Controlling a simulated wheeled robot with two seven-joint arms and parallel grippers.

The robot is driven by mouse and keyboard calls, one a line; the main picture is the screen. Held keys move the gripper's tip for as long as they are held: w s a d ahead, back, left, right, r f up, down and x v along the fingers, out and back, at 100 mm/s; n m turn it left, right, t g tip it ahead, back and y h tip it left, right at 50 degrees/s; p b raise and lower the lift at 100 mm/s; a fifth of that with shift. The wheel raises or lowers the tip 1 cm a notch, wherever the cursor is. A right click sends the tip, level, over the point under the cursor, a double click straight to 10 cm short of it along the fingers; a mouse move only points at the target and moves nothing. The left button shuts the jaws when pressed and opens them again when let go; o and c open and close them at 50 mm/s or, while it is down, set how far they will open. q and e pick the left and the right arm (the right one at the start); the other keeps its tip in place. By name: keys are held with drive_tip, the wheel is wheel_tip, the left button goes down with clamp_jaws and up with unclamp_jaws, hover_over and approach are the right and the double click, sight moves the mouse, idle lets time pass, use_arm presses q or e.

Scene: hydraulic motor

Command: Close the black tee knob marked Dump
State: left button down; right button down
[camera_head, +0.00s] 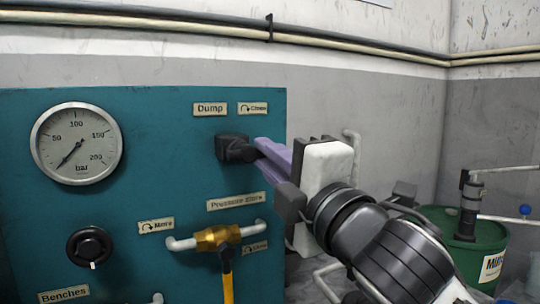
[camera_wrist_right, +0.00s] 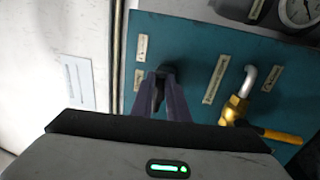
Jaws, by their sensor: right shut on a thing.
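The black tee knob (camera_head: 233,147) sits on the teal panel under the "Dump" label (camera_head: 210,109) and a "Close" label with a turning arrow (camera_head: 252,108). My right gripper (camera_head: 262,152) reaches it from the right, its purple fingers shut on the knob. In the right wrist view the knob (camera_wrist_right: 163,76) shows between the fingertips of the gripper (camera_wrist_right: 160,88), partly hidden by them. The knob's exact turn angle is hard to tell. My left gripper is not in view.
The teal panel (camera_head: 150,200) also carries a pressure gauge (camera_head: 76,143), a black round knob (camera_head: 90,248) and a brass valve with a yellow handle (camera_head: 218,238) just below my gripper. A green drum (camera_head: 452,225) stands at the right. Pipes (camera_head: 190,22) run along the wall above.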

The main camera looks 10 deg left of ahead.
drive_tip(key=shift+s+a+f+m, duration=0.2)
drive_tip(key=shift+a+f+m, duration=0.1)
drive_tip(key=shift+a, duration=0.05)
drive_tip(key=c, duration=1.7)
unclamp_jaws()
drive_tip(key=shift+o, duration=0.2)
drive_tip(key=shift+r, duration=0.15)
drive_tip(key=shift+d, duration=0.15)
drive_tip(key=shift+s+d, duration=0.15)
drive_tip(key=shift+s, duration=0.1)
drive_tip(key=b+v, duration=0.2)
drive_tip(key=v, duration=0.7)
drive_tip(key=shift+s, duration=0.25)
